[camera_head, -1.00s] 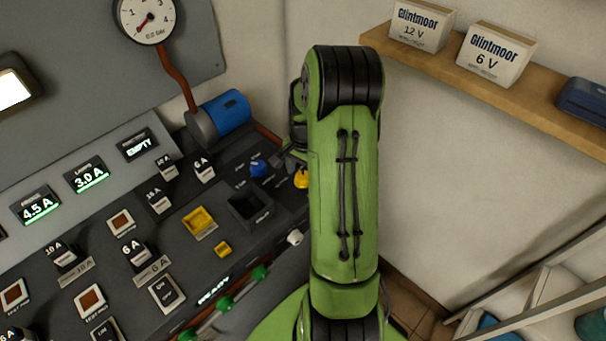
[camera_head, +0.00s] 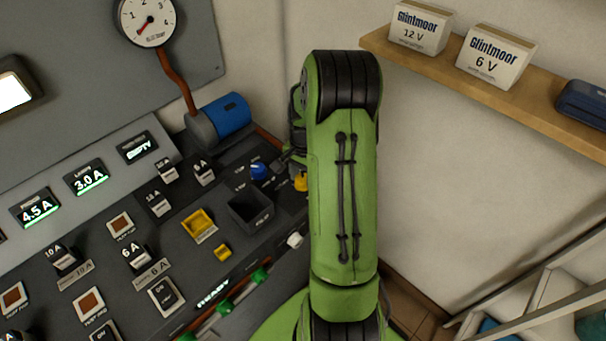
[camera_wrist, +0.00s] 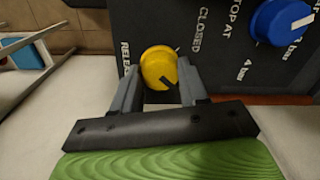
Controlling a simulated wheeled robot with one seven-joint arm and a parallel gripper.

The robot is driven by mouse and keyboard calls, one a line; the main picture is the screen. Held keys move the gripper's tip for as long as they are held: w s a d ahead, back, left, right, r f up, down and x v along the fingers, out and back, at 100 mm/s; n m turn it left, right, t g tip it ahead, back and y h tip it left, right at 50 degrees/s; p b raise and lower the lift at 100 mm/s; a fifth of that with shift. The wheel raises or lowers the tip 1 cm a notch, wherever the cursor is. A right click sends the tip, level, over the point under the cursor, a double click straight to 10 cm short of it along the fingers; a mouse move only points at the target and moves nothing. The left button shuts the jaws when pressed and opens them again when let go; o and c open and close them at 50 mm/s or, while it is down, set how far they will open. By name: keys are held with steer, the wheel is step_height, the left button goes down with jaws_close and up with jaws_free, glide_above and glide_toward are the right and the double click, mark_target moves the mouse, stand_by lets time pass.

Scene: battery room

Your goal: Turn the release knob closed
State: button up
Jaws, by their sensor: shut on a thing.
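The yellow release knob (camera_wrist: 158,68) is on the dark panel in the wrist view, with the labels "RELEASE" and "CLOSED" beside it. A dark pointer mark on its face points down and to the right in that view, away from the "CLOSED" label. My gripper (camera_wrist: 160,78) has one finger on each side of the knob and is shut on it. In the head view the knob (camera_head: 301,182) shows only partly at the left edge of my green arm, and my gripper is mostly hidden there.
A blue knob (camera_wrist: 283,20) marked in bar sits close by on the same panel. A blue cylinder (camera_head: 226,113) and a gauge (camera_head: 149,20) stand behind. A wooden shelf (camera_head: 480,88) with boxes is at the right. A display reads "EMPTY" (camera_head: 138,148).

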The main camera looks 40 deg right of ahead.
mark_target(304, 176)
steer(key=n, duration=0.4)
steer(key=shift+n, duration=0.3)
steer(key=n, duration=0.4)
steer(key=shift+w, duration=0.1)
steer(key=n, duration=0.5)
steer(key=shift+n, duration=1.9)
steer(key=shift+r, duration=0.1)
steer(key=o, duration=1.1)
steer(key=shift+c, duration=0.2)
step_height(304, 176, up, 16)
steer(key=p, duration=0.3)
steer(key=shift+d, duration=0.25)
